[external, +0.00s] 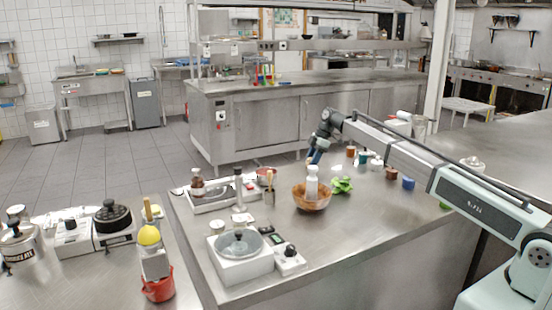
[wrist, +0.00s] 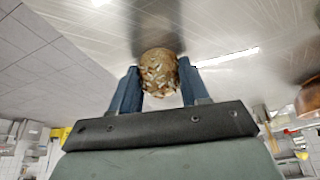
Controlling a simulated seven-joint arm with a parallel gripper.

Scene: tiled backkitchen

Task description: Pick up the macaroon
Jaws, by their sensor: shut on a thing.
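The macaroon (wrist: 159,72) is a round brown piece with pale flakes on it. In the wrist view it sits between the two blue fingers of my gripper (wrist: 160,88), which are shut on it from both sides. In the external view my gripper (external: 313,158) is over the far part of the steel counter, behind the wooden bowl. I cannot make out the macaroon there. The wrist view does not make clear how far it is from the steel surface.
The wooden bowl (external: 312,202) holds a white bottle (external: 312,182). Green leaves (external: 342,185) lie beside it. Several small jars (external: 391,174) stand right of my gripper. Bare counter (external: 370,225) lies right of the bowl.

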